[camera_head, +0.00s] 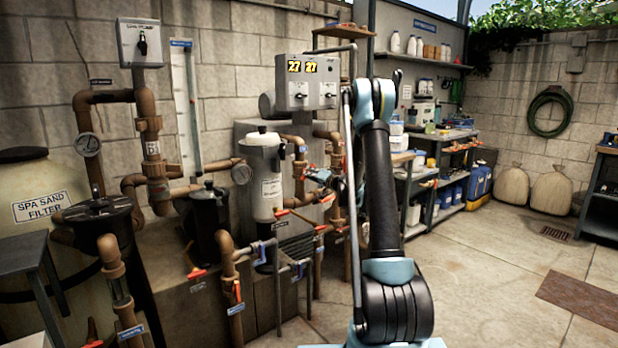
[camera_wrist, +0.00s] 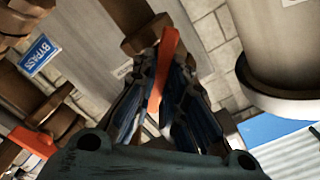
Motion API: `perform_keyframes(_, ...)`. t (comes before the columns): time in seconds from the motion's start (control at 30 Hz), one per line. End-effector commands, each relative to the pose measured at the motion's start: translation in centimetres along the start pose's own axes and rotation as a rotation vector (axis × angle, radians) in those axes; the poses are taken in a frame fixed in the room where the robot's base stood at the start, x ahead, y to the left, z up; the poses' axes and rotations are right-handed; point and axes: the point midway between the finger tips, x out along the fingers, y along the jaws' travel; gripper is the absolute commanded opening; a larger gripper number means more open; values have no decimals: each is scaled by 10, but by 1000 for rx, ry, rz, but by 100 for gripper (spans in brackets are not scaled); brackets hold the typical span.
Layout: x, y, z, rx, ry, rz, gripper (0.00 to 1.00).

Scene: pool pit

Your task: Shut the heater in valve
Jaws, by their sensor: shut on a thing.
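An orange valve handle (camera_wrist: 170,52) stands between the two dark fingers of my gripper (camera_wrist: 160,85) in the wrist view, and they are shut on it. The handle is on a brown pipe fitting (camera_wrist: 145,35). A pale tag beside it is too small to read, so I cannot tell from the label that this is the heater in valve. In the head view my gripper (camera_head: 326,179) is among the pipes right of the white filter canister (camera_head: 265,185). The handle is mostly hidden there.
A blue BYPASS label (camera_wrist: 41,54) and another orange handle (camera_wrist: 32,139) are at left in the wrist view. A large pale cylinder (camera_wrist: 285,45) is at right. In the head view, pipes crowd around my gripper, below a grey control box (camera_head: 306,82). Open floor (camera_head: 490,265) lies to the right.

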Motion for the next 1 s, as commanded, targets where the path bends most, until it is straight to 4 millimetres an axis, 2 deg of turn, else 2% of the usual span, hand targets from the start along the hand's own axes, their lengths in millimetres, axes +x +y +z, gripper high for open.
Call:
perform_keyframes(0.7, -1, 4, -4, 710, 9, 5, 0)
perform_keyframes(0.83, -1, 4, -4, 790, 10, 5, 0)
perform_keyframes(1.0, -1, 4, -3, 810, 9, 5, 0)
